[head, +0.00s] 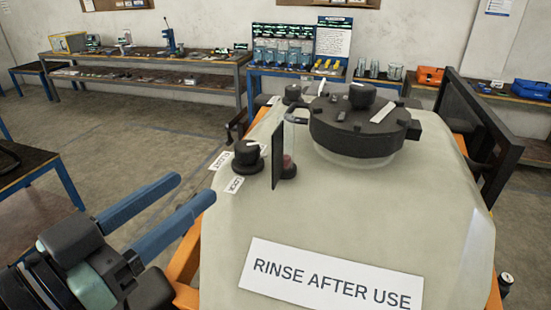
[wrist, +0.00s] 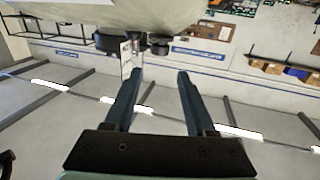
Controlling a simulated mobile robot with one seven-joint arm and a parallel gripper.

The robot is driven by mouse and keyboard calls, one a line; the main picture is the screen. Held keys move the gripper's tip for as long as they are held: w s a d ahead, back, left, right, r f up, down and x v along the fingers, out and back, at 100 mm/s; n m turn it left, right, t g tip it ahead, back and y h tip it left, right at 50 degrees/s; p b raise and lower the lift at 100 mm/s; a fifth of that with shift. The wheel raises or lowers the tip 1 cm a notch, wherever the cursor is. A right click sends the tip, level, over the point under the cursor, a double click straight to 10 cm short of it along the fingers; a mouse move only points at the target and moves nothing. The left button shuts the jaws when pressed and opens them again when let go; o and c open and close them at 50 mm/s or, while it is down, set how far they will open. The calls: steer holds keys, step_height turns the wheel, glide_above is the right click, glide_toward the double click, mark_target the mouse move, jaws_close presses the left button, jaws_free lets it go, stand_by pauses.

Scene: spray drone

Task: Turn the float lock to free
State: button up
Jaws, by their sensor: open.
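A black round knob (head: 247,157) stands on the left shoulder of the pale tank (head: 350,225) in the head view. A small white tag reading LOCK (head: 234,185) lies just in front of it, and another tag (head: 221,160), too small to read surely, lies to its left. I take this knob to be the float lock; which way it is turned is unclear. My gripper (head: 196,187) is open and empty, its blue fingers pointing toward the knob from the lower left, apart from it. In the wrist view my gripper (wrist: 159,73) shows below the tank's edge.
A thin dark upright plate (head: 278,155) and a dark red knob (head: 289,167) stand right of the black knob. A large black lid (head: 363,130) tops the tank. An orange frame (head: 187,262) runs beneath. Benches with tools line the back wall.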

mark_target(243, 148)
steer(key=p+x, duration=0.2)
steer(key=x, duration=0.4)
steer(key=p+x, duration=0.3)
steer(key=x, duration=0.2)
steer(key=shift+w+d+r, duration=0.2)
steer(key=shift+w+d, duration=0.05)
steer(key=shift+w, duration=0.05)
steer(key=shift+w+d+f+p, duration=0.15)
steer(key=shift+w+d+p, duration=0.15)
steer(key=shift+w+p, duration=0.05)
jaws_close()
